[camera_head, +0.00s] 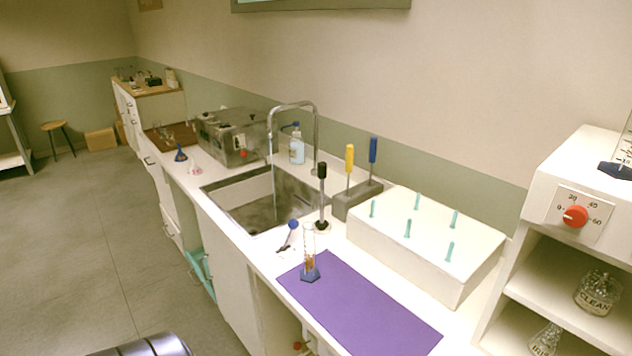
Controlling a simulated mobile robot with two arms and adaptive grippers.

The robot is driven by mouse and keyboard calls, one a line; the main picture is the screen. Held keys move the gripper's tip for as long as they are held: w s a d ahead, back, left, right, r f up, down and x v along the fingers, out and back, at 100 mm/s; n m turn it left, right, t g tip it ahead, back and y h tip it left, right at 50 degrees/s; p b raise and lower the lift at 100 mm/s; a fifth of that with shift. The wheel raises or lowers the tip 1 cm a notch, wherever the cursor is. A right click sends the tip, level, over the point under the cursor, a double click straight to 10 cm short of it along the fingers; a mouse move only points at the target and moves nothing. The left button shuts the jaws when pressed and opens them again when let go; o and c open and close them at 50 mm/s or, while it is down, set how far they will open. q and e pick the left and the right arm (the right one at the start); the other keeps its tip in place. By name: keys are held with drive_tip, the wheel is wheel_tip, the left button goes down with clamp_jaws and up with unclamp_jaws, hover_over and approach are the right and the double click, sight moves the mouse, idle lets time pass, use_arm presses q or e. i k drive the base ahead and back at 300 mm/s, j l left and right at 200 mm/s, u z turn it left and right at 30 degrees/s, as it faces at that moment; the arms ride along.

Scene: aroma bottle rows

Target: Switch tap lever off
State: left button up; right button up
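An arched metal tap (297,105) stands at the sink (222,184), with its spout over the basin. A thin vertical streak below the spout looks like running water, but it is too faint to be sure. An upright lever with a black handle (322,171) and a round base stands on the counter at the sink's right corner, apart from the other tools. It looks like the tap lever. Neither of my grippers is in view; only a dark rounded part, probably mine, shows at the bottom left edge.
A graduated cylinder (309,262) stands on a purple mat (365,310). A small blue-knobbed item (292,226) is near the sink front. A grey block (352,200) holds yellow and blue handled tools. A white peg box (405,262) stands right. The floor at left is clear.

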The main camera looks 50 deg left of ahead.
sight(294, 223)
drive_tip(key=u, duration=1.7)
drive_tip(key=i+j+z, duration=0.1)
drive_tip(key=i+j, duration=0.45)
drive_tip(key=i+j+z, duration=0.15)
drive_tip(key=i+j, duration=0.35)
drive_tip(key=j, duration=0.2)
